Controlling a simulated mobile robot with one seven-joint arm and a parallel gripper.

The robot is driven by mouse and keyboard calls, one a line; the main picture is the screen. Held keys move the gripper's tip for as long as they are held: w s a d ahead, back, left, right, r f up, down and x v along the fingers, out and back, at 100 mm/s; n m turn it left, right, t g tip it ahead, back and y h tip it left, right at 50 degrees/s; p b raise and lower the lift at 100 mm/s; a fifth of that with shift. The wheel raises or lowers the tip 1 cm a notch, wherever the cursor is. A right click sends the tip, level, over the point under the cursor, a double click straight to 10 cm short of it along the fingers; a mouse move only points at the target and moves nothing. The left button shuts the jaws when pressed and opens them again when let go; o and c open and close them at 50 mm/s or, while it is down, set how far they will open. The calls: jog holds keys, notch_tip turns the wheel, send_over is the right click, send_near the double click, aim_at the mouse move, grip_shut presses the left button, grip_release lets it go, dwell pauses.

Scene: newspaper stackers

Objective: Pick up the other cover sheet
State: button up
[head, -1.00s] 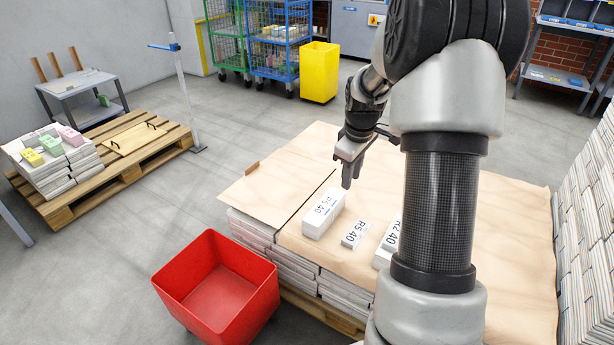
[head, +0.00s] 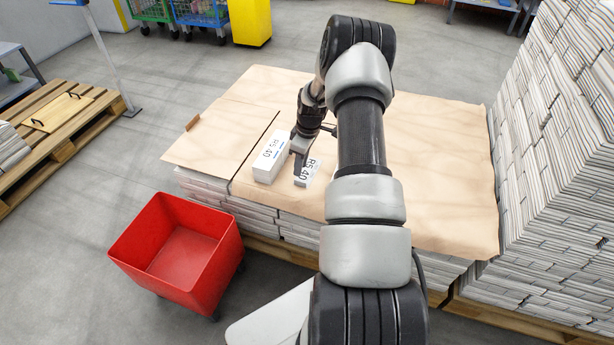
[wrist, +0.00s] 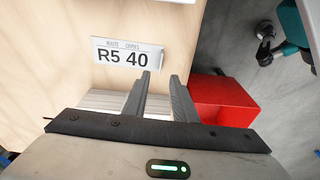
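Two tan cover sheets lie on the newspaper stack. A narrower left sheet (head: 207,147) has a small brown tab, and a wider right sheet (head: 430,160) is partly hidden by my arm; a dark seam divides them. Contact cannot be told.
A red bin (head: 137,240) stands on the floor in front left of the stack. Tall newspaper stacks (head: 555,150) rise close on the right. A pallet (head: 85,135) and a yellow bin (head: 249,20) stand further back.

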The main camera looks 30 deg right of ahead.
aim_at(301, 178)
notch_tip(301, 178, down, 7)
jog(key=shift+r+b, duration=0.1)
jog(key=shift+b, duration=0.8)
grip_shut()
